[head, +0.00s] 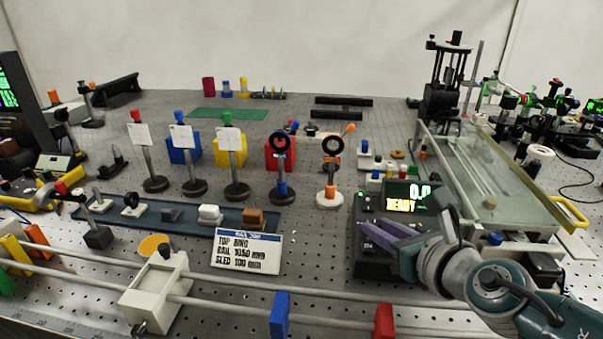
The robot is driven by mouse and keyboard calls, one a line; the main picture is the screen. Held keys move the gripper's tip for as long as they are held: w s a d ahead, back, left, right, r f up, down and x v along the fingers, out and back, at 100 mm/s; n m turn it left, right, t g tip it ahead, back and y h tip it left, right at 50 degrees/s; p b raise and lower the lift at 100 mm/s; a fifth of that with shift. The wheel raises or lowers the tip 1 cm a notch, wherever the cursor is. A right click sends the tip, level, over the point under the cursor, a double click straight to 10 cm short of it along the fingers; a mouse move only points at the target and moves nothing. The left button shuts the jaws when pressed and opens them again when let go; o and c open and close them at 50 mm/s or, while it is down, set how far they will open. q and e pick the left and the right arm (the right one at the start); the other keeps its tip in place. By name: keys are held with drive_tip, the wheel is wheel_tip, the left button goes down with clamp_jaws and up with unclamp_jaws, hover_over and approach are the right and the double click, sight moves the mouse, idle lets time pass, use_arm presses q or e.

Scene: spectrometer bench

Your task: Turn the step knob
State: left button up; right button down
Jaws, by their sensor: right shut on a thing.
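A black controller box (368,212) stands at the right of centre, with a display (408,197) that reads 0.0 and READY. My right gripper (372,236) reaches in from the lower right, with its purple fingers against the front of the box below the display. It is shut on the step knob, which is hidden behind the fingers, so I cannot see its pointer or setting. My left gripper is not in view.
A white sign card (246,251) stands left of the box. Two long rails with a cream carriage (155,290), a blue block (280,314) and a red block (384,321) cross the front. A glass-topped tank (500,185) stands right of the box, and several post-mounted optics stand behind.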

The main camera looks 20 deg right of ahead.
drive_tip(key=shift+a+r+m+h+p, duration=0.3)
drive_tip(key=shift+m+h+p, duration=0.1)
drive_tip(key=shift+m, duration=0.1)
drive_tip(key=shift+w+a+f+m+g+h+p, duration=0.1)
drive_tip(key=shift+m+g+h+p, duration=0.1)
drive_tip(key=shift+m+h, duration=0.25)
drive_tip(key=shift+f+m+g+h+p, duration=0.15)
drive_tip(key=shift+m+h, duration=0.2)
drive_tip(key=shift+h, duration=0.2)
drive_tip(key=shift+w+a+f+m+g+h, duration=0.1)
drive_tip(key=shift+m+g+h, duration=0.15)
drive_tip(key=shift+m+h, duration=0.3)
drive_tip(key=shift+a+m+g+h, duration=0.1)
drive_tip(key=shift+m+g+h, duration=0.1)
drive_tip(key=shift+m+h, duration=0.3)
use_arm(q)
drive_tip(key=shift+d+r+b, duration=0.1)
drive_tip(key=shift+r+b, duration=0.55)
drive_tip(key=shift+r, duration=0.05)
use_arm(e)
drive_tip(key=shift+m+g+h, duration=0.5)
drive_tip(key=shift+m+h, duration=0.25)
drive_tip(key=shift+h, duration=0.1)
drive_tip(key=c, duration=0.7)
unclamp_jaws()
